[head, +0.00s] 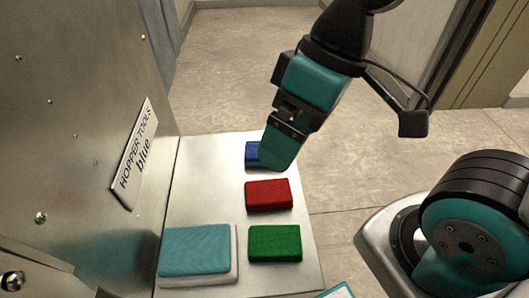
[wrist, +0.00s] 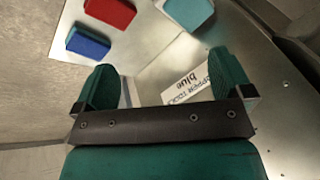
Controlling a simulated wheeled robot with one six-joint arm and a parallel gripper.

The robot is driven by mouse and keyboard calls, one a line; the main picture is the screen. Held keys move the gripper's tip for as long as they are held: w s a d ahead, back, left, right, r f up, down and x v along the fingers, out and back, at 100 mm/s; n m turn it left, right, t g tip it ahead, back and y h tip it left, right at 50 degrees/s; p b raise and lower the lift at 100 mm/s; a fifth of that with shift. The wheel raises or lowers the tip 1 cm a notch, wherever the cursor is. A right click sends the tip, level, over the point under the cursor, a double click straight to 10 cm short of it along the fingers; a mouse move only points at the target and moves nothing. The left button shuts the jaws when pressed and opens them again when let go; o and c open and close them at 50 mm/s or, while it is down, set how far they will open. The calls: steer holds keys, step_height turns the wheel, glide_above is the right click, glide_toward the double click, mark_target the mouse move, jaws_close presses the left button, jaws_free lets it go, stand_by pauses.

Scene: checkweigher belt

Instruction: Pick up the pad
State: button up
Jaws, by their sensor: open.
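Several coloured pads lie on a pale metal plate (head: 195,180). A blue pad (head: 251,154) is at the far end, partly hidden behind my gripper (head: 279,153) in the head view. A red pad (head: 268,195) lies in the middle and a green pad (head: 275,243) nearer. A larger teal pad with a white lower layer (head: 195,250) is at the near left. In the wrist view, my open, empty gripper (wrist: 164,70) has its fingers spread. The blue pad (wrist: 88,42), red pad (wrist: 110,13) and teal pad (wrist: 189,11) lie beyond them.
A metal wall (head: 80,120) borders the plate on the left. It carries a sign (head: 135,155) reading "HOPPER TOOLS blue", which also shows between my fingers in the wrist view (wrist: 187,84). Open floor (head: 400,155) lies to the right. The plate's left middle is bare.

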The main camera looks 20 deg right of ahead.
steer(key=w+d+f+n+h+b, duration=0.2)
steer(key=w+f+n+b, duration=0.1)
steer(key=w, duration=0.6)
steer(key=w+d+f+n+h+b, duration=0.2)
steer(key=w+f+n+b, duration=0.1)
steer(key=w, duration=0.6)
steer(key=f, duration=1.1)
steer(key=shift+w+d+f, duration=0.15)
steer(key=shift+w+f, duration=0.05)
steer(key=shift+f, duration=0.15)
steer(key=shift+s+a+f+b, duration=0.1)
steer(key=shift+f+b, duration=0.1)
steer(key=shift+f, duration=1.2)
steer(key=shift+s+a+f+b, duration=0.1)
steer(key=shift+f+b, duration=0.05)
steer(key=shift+f, duration=1.2)
steer(key=shift+c, duration=0.2)
steer(key=c, duration=1)
steer(key=shift+c, duration=0.2)
step_height(320, 180, up, 20)
steer(key=p, duration=0.2)
